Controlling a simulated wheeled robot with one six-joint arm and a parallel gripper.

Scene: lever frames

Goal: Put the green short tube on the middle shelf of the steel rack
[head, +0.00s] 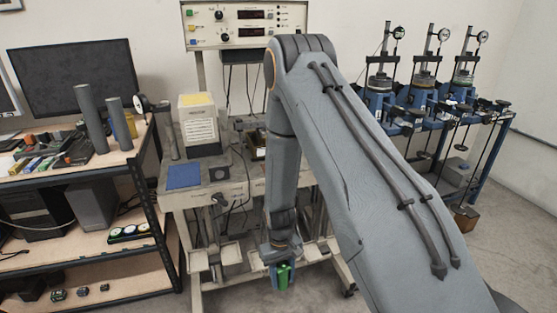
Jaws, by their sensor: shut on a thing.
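The green short tube (283,275) is upright between the fingers of my gripper (282,278), low in the middle of the head view. My gripper is shut on it and points down, and the fingers hide part of its sides. A dark-framed rack (168,243) with wood-coloured shelves stands at the left and looks like the steel rack. Its middle shelf (75,256) carries dark boxes at the left and a row of small round dials (129,233) near its right end. The gripper is to the right of this rack, apart from it.
The rack's top holds a monitor (75,78), two grey cylinders (91,118) and small parts. Several small dark parts (59,295) lie low down. A workbench (235,180) with a blue pad (184,176) stands behind my arm. Test stands (380,85) are at right. Middle-shelf front looks partly bare.

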